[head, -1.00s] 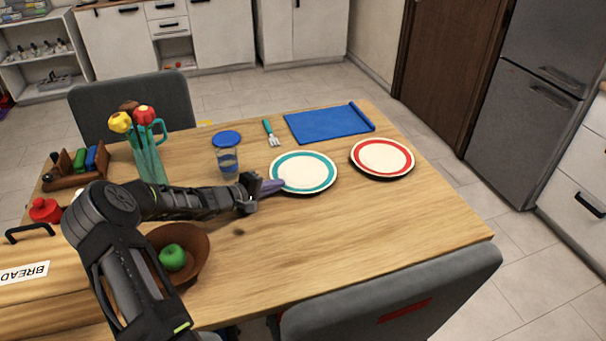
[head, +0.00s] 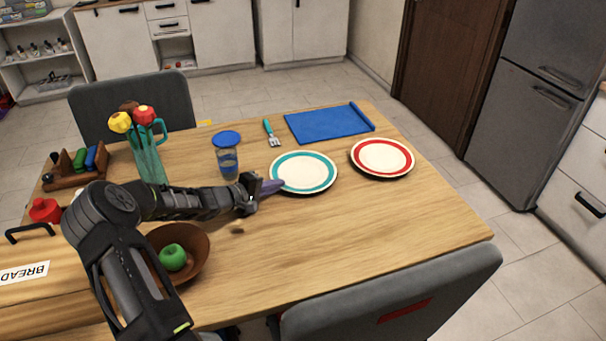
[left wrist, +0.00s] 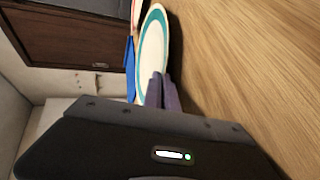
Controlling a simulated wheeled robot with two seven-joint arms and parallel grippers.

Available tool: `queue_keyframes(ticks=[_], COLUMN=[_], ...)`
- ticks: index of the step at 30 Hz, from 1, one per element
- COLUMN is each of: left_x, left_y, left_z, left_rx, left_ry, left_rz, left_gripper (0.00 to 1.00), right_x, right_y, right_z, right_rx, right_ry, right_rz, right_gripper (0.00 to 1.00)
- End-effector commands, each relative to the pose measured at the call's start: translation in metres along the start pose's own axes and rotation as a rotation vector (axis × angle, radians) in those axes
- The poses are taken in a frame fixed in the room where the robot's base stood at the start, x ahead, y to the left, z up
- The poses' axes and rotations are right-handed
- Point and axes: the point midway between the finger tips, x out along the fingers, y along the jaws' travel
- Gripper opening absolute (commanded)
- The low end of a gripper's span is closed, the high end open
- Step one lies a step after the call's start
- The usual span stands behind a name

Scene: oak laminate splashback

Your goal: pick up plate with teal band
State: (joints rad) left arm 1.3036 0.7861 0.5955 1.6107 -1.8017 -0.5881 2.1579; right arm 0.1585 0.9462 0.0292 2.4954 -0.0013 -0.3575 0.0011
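The plate with the teal band (head: 303,172) is cream with a teal ring and sits on the wooden table, left of a red-banded plate (head: 382,157). My left gripper (head: 274,187) reaches in from the left at its near-left rim. In the left wrist view the plate (left wrist: 153,45) shows nearly edge-on beyond the purple fingers (left wrist: 161,90). The fingers are close together and overlap the rim, appearing shut on it. The exact contact is partly hidden by the fingers. I see no clear lift off the table. My right gripper is not in view.
A lidded blue cup (head: 228,158) stands behind my left gripper. A brown bowl with a green apple (head: 173,257) is near my left arm. The table's right front is clear.

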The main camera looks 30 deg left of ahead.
Motion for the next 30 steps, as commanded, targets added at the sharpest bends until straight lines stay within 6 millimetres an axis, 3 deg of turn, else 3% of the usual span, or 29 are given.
queue_keyframes(ticks=[20,25,30], left_x=[0.0,-0.005,-0.015], left_y=[0.002,0.016,0.046], left_z=[0.0,0.0,0.0], left_rx=[0.001,0.004,0.008], left_ry=[0.0,-0.001,-0.001], left_rz=[0.002,0.001,0.002], left_gripper=[0.0,0.0,0.0], right_x=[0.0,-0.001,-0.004], right_y=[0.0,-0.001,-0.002], right_z=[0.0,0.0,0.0], right_rx=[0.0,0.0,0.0], right_ry=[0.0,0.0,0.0], right_rz=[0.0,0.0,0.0], right_gripper=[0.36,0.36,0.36])
